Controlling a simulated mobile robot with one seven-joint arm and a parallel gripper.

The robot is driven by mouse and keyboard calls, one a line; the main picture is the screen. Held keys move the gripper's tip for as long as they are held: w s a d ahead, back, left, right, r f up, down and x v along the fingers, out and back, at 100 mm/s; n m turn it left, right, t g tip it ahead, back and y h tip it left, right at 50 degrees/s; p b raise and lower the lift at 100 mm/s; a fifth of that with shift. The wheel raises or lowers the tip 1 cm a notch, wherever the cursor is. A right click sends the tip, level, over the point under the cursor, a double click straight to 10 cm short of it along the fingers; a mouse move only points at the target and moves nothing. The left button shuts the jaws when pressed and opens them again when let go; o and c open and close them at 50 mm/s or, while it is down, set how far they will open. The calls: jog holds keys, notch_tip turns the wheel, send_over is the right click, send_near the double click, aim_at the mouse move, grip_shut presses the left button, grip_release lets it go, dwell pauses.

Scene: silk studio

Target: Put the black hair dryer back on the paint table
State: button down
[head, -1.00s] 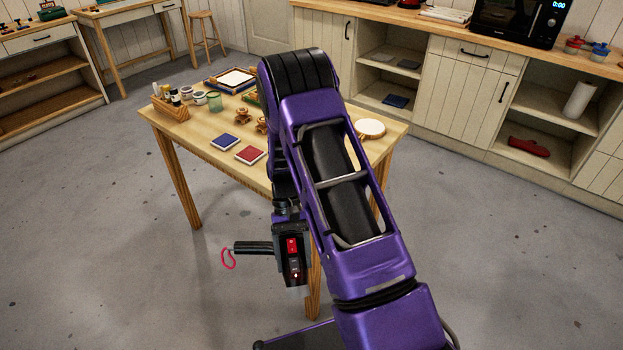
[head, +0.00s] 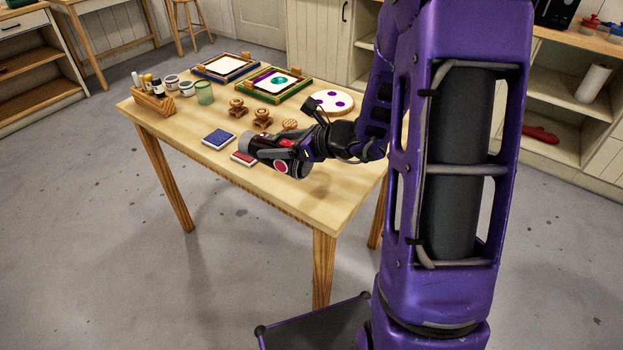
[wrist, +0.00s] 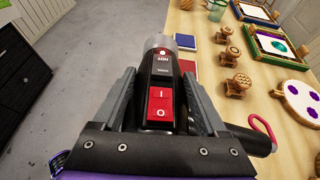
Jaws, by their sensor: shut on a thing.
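The hair dryer (wrist: 158,85) is black with a grey nozzle and a red switch. My gripper (wrist: 158,76) is shut on its body, one grey finger on each side. The handle points right in the wrist view, with a pink loop near it. In the head view, the hair dryer (head: 256,146) and my gripper (head: 292,152) appear over the front part of the wooden paint table (head: 330,205). The nozzle points left there. The gap between dryer and tabletop cannot be judged. My wrist partly hides the dryer.
A blue pad (head: 219,139) and a partly covered red pad (head: 243,159) lie near the dryer. Wooden stamps (head: 263,119), framed screens (head: 282,85), a round board (head: 332,101) and a bottle caddy (head: 153,103) stand farther back. The front right tabletop is bare.

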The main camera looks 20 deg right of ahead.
jog(key=shift+w+d+r+m+t+h, duration=0.25)
jog(key=shift+d+m+t+h, duration=0.05)
jog(key=shift+d+m+t, duration=0.1)
jog(key=shift+w+d+f, duration=0.1)
jog(key=shift+d+f, duration=0.05)
jog(key=shift+f, duration=0.05)
notch_tip(320, 180, down, 9)
jog(key=shift+f+b, duration=0.2)
jog(key=shift+b, duration=1)
grip_release()
jog(key=shift+f, duration=0.1)
